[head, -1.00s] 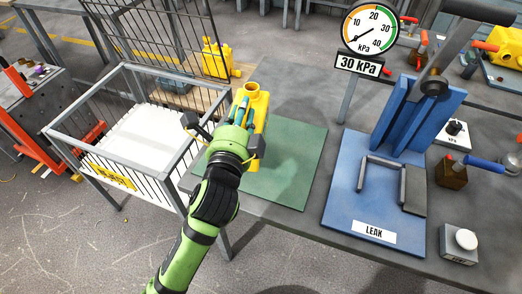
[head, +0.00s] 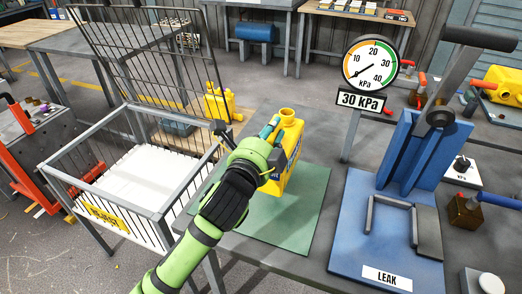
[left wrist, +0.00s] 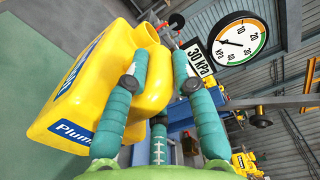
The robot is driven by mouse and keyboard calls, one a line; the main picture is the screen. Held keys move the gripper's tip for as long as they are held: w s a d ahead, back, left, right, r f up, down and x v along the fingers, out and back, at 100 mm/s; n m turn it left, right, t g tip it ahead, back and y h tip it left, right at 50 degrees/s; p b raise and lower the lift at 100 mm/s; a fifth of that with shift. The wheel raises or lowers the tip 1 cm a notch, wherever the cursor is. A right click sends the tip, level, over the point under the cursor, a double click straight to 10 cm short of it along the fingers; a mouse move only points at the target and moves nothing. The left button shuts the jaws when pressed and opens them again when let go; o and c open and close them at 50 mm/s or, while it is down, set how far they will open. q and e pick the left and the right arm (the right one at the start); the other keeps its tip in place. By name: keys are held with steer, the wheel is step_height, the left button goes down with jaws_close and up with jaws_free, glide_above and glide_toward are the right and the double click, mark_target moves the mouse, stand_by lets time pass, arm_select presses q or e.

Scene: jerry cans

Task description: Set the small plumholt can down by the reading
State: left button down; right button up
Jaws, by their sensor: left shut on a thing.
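The yellow can (head: 288,140) has a blue Plumholt label and an open neck at its top. It is upright over the green mat (head: 305,215) on the grey bench; whether its base touches the mat is unclear. My left gripper (head: 268,142) is shut on it from the left. In the left wrist view the can (left wrist: 110,75) lies between the teal fingers (left wrist: 160,95). The round gauge (head: 370,62) stands on a post behind and right of the can, its needle near the low end. A plate under it reads 30 kPa (head: 361,100). My right gripper is not in view.
A blue fixture (head: 355,250) marked LEAK, with a grey bar and tall blue plates, stands right of the mat. A wire cage (head: 160,210) with a white slatted floor is left of the bench. Other yellow cans (head: 218,104) stand behind the cage. The mat's front is clear.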

arm_select(q)
steer(key=shift+w+a+f, duration=0.1)
steer(key=shift+a+f, duration=0.25)
steer(key=shift+a, duration=0.2)
steer(key=shift+a+f, duration=0.3)
steer(key=shift+a, duration=0.25)
steer(key=shift+a+f, duration=0.15)
steer(key=shift+f, duration=0.1)
step_height(320, 180, down, 3)
steer(key=shift+f, duration=0.35)
steer(key=shift+f, duration=0.15)
steer(key=c, duration=1)
jaws_free()
